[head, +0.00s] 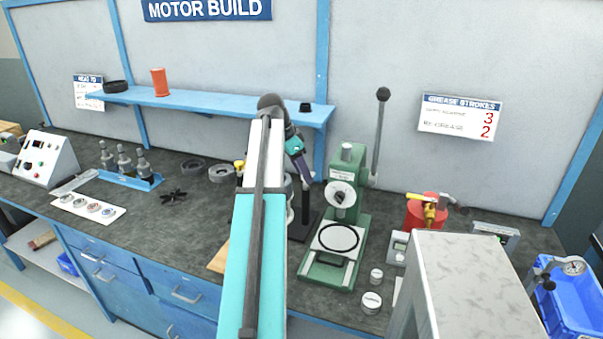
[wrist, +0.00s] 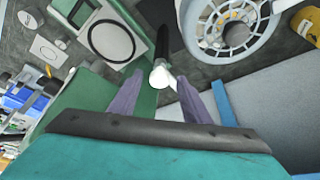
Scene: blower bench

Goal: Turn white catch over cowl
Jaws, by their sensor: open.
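The white catch (wrist: 160,77) shows in the wrist view as a small white knob at the end of a dark bar. It lies between the tips of my open gripper (wrist: 161,80), with gaps on both sides. The cowl (wrist: 212,30), a pale grey round housing with an open grille, is at the upper right of the wrist view, beside the catch. In the head view my gripper (head: 305,176) is over the bench near a black stand, left of the green press. There my arm hides most of the cowl, and I cannot make out the catch.
The green press (head: 342,195) with its upright lever stands close on the right. A red grease can (head: 424,212) and a grey cabinet top (head: 465,275) lie farther right. A blue shelf (head: 200,100) runs behind. The blue tray of bottles (head: 130,180) is left.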

